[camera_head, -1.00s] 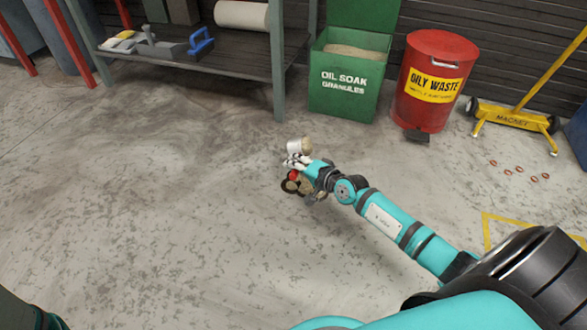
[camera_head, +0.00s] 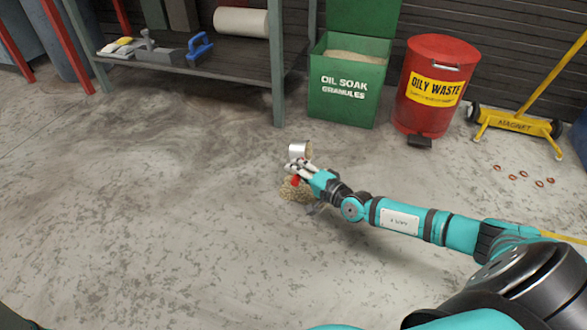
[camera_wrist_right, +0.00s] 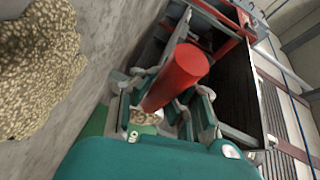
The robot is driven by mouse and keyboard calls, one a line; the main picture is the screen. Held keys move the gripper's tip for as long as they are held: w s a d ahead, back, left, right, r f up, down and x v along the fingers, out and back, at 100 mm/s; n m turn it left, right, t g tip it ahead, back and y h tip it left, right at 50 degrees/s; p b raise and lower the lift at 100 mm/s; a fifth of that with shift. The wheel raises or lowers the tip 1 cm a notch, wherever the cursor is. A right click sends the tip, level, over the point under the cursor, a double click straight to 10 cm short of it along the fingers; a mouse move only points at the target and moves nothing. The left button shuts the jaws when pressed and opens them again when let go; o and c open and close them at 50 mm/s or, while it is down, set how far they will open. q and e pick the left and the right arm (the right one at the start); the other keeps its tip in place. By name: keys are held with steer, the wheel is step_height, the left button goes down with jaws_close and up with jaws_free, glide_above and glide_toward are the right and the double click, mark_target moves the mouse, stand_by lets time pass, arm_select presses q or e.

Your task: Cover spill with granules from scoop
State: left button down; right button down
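My right gripper (camera_head: 303,172) is shut on the red handle (camera_wrist_right: 178,76) of a silvery scoop (camera_head: 300,150). The scoop is held tilted above the floor, and the inside of its cup cannot be made out in the head view. A heap of tan granules (camera_head: 296,190) lies on the floor under and beside the gripper. The heap also shows large at the left of the right wrist view (camera_wrist_right: 40,70). No dark spill shows around the visible part of the heap; the gripper hides some of it. My left gripper is out of view.
A green granule bin (camera_head: 345,105) with its lid up, a red oily waste can (camera_head: 432,112) and a yellow magnet sweeper (camera_head: 515,123) stand at the back. A shelf (camera_head: 240,62) stands back left. Small copper-coloured rings lie at right. Floor to the left is clear.

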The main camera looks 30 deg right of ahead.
stand_by(0.3)
steer(key=shift+s+d, duration=0.1)
steer(key=shift+d, duration=1.3)
steer(key=a+p, duration=0.2)
steer(key=shift+a, duration=0.4)
stand_by(1.5)
